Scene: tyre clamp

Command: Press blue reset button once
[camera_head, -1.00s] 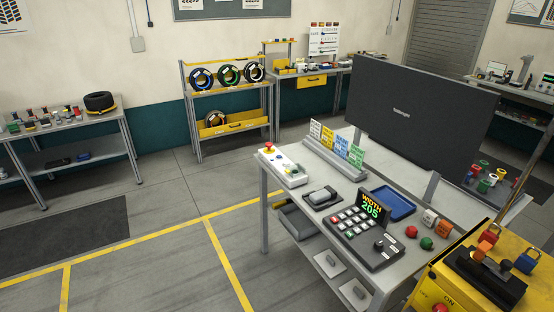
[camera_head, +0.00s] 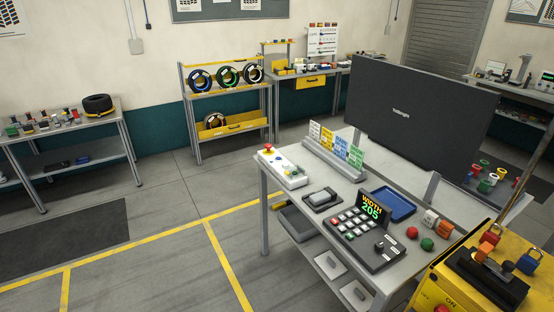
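Neither of my grippers shows in this view, and nothing touches the box.
The workbench also holds a keypad console (camera_head: 364,241) reading WIDTH 205, a blue tray (camera_head: 394,205), coloured cards on a rack (camera_head: 335,162) and a large dark monitor (camera_head: 420,110). A yellow machine (camera_head: 452,277) stands at right. The floor left of the bench is clear.

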